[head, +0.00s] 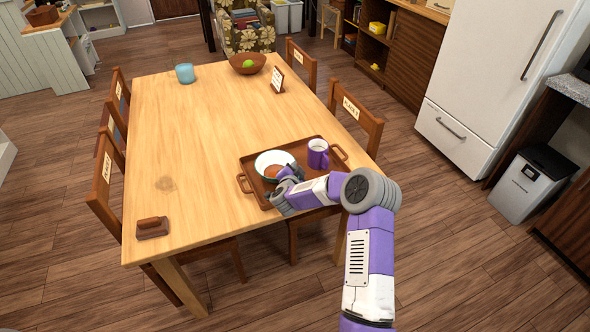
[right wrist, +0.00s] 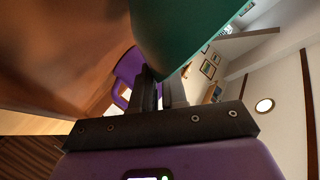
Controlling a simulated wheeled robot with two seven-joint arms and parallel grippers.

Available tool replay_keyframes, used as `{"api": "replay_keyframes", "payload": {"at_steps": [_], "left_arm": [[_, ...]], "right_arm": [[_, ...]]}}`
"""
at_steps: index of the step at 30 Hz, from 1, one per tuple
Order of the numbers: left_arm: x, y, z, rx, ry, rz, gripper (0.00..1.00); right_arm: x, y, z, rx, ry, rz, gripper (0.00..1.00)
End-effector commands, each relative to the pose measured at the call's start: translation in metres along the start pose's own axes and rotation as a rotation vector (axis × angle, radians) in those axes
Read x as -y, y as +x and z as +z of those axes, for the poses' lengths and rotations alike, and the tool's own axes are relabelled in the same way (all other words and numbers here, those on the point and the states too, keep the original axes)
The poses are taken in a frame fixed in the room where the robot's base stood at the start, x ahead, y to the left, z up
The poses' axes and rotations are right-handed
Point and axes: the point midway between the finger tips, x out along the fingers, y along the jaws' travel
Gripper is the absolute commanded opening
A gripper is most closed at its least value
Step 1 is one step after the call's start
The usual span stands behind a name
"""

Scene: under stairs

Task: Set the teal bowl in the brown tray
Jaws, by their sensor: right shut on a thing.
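The teal bowl (head: 270,158) has a white inside and sits in or just over the left part of the brown tray (head: 329,178); I cannot tell whether it rests on the tray floor. A brown-orange patch shows in its near part. My right gripper (head: 287,178) is at the bowl's near right side, shut on its rim. In the right wrist view the bowl's teal outer wall (right wrist: 190,30) is close above my right gripper's fingers (right wrist: 160,90), and brown tray surface (right wrist: 60,60) fills the left. My left gripper is out of view.
A purple mug (head: 318,155) stands in the tray, right of the bowl. The wooden table (head: 205,130) also has a blue cup (head: 185,73), a brown bowl with green fruit (head: 247,64), a small sign (head: 277,79) and a brown block (head: 152,228). Chairs surround it. The table's middle is clear.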

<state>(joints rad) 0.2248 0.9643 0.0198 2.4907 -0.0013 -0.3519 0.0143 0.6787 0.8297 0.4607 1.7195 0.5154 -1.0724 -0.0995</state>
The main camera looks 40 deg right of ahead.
Motion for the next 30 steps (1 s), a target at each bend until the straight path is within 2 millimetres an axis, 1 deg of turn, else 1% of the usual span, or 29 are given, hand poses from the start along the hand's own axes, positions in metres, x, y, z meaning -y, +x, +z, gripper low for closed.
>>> {"api": "replay_keyframes", "payload": {"at_steps": [1,2,6,7,15,19,23,30], "left_arm": [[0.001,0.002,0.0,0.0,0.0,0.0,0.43],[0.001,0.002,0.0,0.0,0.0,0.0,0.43],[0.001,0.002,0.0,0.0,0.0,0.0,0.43],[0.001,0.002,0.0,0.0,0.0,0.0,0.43],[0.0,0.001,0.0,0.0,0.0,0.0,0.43],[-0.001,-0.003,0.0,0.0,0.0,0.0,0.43],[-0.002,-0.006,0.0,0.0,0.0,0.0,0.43],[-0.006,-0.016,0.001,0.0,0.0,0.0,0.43]], "right_arm": [[-0.001,0.001,0.001,-0.002,0.001,-0.002,0.0],[-0.002,0.001,0.002,0.0,0.0,0.001,0.14],[-0.002,0.001,0.002,0.0,0.0,0.001,0.35],[-0.002,0.001,0.001,0.0,0.0,0.001,0.38],[-0.001,0.001,0.001,0.001,0.0,0.001,0.38],[0.002,-0.003,-0.002,0.002,-0.001,0.0,0.38],[0.003,-0.021,-0.002,0.003,-0.004,-0.001,0.38],[0.003,-0.071,-0.002,0.004,-0.004,-0.002,0.38]]}}
